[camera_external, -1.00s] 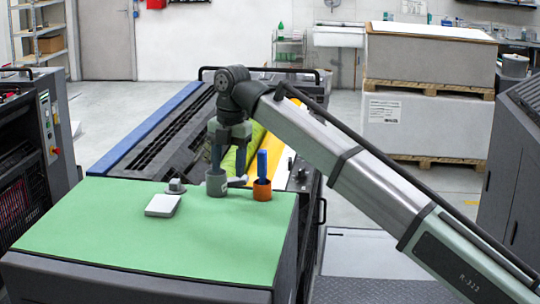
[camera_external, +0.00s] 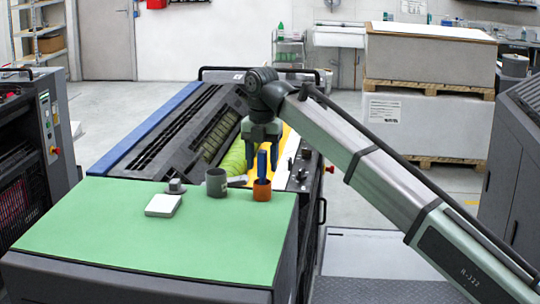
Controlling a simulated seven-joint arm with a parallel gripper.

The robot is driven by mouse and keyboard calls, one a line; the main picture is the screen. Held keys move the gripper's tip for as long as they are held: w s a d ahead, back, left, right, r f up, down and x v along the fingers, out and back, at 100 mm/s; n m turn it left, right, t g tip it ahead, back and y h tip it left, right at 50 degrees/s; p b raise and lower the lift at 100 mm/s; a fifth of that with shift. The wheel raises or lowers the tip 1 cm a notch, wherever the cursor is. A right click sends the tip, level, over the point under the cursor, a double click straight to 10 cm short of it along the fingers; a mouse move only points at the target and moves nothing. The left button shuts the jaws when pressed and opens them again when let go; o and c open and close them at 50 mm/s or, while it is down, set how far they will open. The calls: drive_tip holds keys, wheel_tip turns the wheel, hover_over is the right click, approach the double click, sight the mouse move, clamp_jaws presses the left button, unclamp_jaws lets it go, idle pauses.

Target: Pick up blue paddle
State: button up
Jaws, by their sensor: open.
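The blue paddle (camera_external: 262,164) stands upright in an orange cup (camera_external: 262,190) near the back right corner of the green surface. Its upper part sticks out above the rim, and its lower end is hidden inside the cup. My gripper (camera_external: 262,168) points down over the orange cup, with its fingers apart. One finger shows on each side of the paddle in the picture. I cannot tell whether the fingers touch it or how they line up in depth.
A grey cup (camera_external: 216,183) stands just left of the orange cup, with a small light object (camera_external: 238,181) between them. A white block (camera_external: 163,205) and a small grey item (camera_external: 176,186) lie farther left. The front of the green surface (camera_external: 150,240) is clear.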

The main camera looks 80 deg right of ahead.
sight(262, 174)
drive_tip(key=shift+f, duration=1.35)
clamp_jaws()
